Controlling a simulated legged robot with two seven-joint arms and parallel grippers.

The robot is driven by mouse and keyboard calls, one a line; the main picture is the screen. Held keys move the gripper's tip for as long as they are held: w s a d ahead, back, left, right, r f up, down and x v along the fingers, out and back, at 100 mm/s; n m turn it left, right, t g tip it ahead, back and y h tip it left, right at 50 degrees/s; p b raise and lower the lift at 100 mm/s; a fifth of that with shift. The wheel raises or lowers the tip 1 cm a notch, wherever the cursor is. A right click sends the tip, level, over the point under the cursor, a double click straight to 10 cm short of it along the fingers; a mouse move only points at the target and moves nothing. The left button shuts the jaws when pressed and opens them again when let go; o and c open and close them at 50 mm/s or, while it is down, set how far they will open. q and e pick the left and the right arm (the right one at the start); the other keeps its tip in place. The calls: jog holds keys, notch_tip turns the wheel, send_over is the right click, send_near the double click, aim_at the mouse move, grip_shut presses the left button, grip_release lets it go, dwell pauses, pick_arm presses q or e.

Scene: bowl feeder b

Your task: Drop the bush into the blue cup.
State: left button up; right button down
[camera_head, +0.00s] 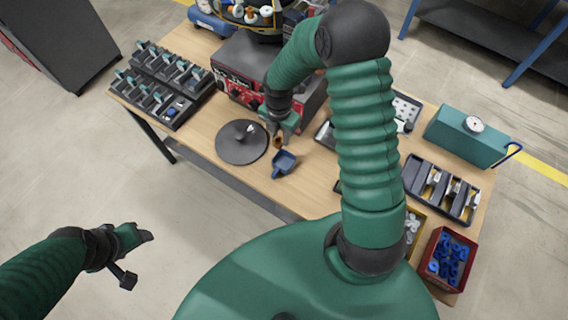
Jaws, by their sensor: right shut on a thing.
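The blue cup (284,164) stands on the wooden table near its front edge, just right of a round dark plate. My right gripper (278,138) points down behind and slightly left of the cup, above the table. It is shut on a small bronze-brown bush (278,143), mostly hidden by the fingers. The bush appears close to the cup's far rim; I cannot tell its exact height. My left gripper (138,258) is at the lower left, off the table over the floor, with its fingers apart and empty.
The round dark plate (236,151) with a knob lies left of the cup. The red and black bowl feeder base (241,70) stands behind. Toolholder racks (160,86) are at left. A teal box (466,137), a dark tray (441,190) and a red bin (434,246) are at right.

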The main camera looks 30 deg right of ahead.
jog(key=f+b, duration=0.1)
jog(key=w+f+b, duration=0.1)
jog(key=f, duration=0.1)
jog(key=shift+a+f, duration=0.2)
jog(key=shift+f, duration=0.05)
jog(key=f+b, duration=0.1)
jog(key=d+f+b, duration=0.1)
jog(key=b, duration=0.1)
jog(key=shift+s+d+f, duration=0.1)
jog(key=shift+s+f, duration=0.05)
jog(key=shift+f, duration=0.25)
jog(key=c, duration=1.4)
grip_release()
jog(key=shift+a, duration=0.2)
jog(key=o, duration=0.4)
jog(key=shift+a, duration=0.2)
pick_arm(q)
jog(key=p+x, duration=0.1)
jog(key=x, duration=0.4)
jog(key=shift+s+d, duration=0.15)
pick_arm(e)
notch_tip(320, 180, up, 17)
jog(key=shift+d+f, duration=0.1)
jog(key=shift+d, duration=0.05)
